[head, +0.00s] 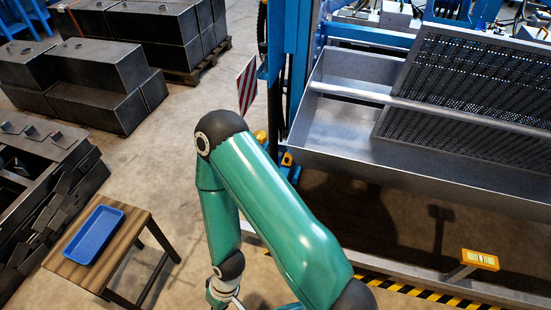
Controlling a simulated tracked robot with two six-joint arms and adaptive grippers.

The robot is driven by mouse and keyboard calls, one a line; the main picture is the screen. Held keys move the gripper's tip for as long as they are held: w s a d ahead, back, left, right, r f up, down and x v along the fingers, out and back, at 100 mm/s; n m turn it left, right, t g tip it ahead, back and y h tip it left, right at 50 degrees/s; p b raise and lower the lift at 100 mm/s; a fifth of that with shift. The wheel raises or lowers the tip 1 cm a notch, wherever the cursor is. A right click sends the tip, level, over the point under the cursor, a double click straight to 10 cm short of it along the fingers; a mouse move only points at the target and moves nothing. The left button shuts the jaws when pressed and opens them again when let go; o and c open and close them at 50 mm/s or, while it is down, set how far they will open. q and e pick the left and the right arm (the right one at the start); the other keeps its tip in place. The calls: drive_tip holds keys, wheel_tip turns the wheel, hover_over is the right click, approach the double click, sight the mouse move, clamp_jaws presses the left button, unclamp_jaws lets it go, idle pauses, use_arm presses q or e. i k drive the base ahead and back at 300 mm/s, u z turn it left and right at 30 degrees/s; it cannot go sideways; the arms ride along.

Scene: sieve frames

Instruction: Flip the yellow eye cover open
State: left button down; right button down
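A small yellow box-shaped cover (480,259) with a pale label sits on a short metal bracket at the lower right, beside the blue-grey rail of the machine. It looks closed, but its hinge cannot be made out. One green arm of mine rises from the bottom edge, bends at the middle and comes back down to its wrist at the bottom, left of centre. The gripper of this arm is below the frame. The arm is well to the left of the yellow cover and does not touch it. My other gripper does not show either.
A grey metal trough (340,125) with perforated sieve screens (480,75) stands at the upper right by blue posts. A striped sign (246,88) hangs near them. A wooden table (126,243) with a blue tray (93,235) is at the lower left. Dark metal blocks (95,95) stand behind.

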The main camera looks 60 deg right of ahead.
sight(287, 160)
drive_tip(key=u, duration=0.95)
drive_tip(key=i, duration=0.2)
drive_tip(key=z, duration=3.7)
drive_tip(key=i, duration=1)
drive_tip(key=u, duration=0.2)
drive_tip(key=k, duration=0.9)
drive_tip(key=z, duration=0.15)
